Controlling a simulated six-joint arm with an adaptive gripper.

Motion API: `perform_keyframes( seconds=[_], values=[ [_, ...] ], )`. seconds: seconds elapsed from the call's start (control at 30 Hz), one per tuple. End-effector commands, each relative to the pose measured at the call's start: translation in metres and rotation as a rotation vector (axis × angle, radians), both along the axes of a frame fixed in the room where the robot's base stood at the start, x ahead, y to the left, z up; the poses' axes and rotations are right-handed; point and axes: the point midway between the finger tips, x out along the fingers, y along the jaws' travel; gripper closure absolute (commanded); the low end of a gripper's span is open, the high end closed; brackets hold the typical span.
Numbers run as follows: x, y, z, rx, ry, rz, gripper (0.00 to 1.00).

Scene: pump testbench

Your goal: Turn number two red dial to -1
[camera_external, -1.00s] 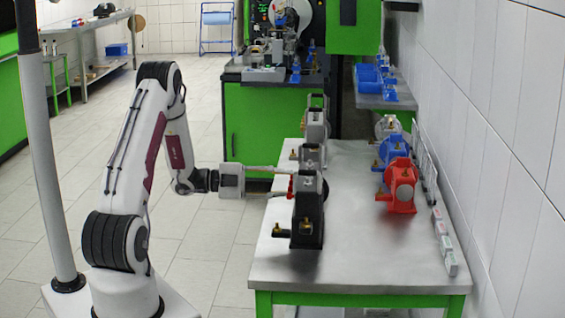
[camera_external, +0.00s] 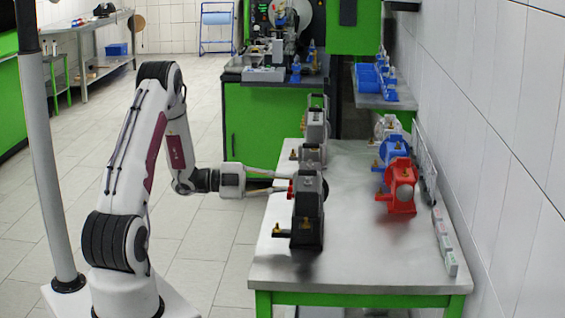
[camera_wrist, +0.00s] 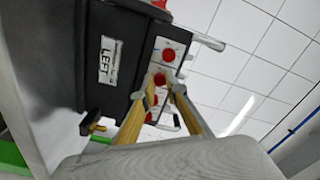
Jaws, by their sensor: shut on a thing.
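A black pump unit (camera_external: 307,222) stands on the near left part of the metal table; in the wrist view its dark body (camera_wrist: 105,60) bears a "LEFT" label. Its white panel carries several red dials in a row, including an upper one (camera_wrist: 168,54) and one below it (camera_wrist: 160,79). My gripper (camera_wrist: 163,84) has its fingers on both sides of that lower dial and is shut on it. In the external view my gripper (camera_external: 287,184) reaches in from the left to the panel side. Dial numbers and pointer settings are too small to read.
Grey pump units (camera_external: 313,128) stand behind the black one. A red pump (camera_external: 401,187) and a blue pump (camera_external: 393,149) stand at the right, by the wall. The middle of the metal table (camera_external: 355,240) is clear.

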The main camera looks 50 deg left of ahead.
Motion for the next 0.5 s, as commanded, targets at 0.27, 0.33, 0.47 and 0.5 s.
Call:
perform_keyframes(
  seconds=[0.27,0.33,0.47,0.5],
  values=[
    [0.0000,0.0004,0.0001,-0.097,0.096,0.000,1.00],
    [-0.0001,0.0004,0.0000,-0.131,0.131,0.000,1.00],
    [-0.0002,0.0004,-0.0001,-0.202,0.202,0.000,1.00],
    [-0.0002,0.0004,-0.0002,-0.225,0.225,0.000,1.00]
  ],
)
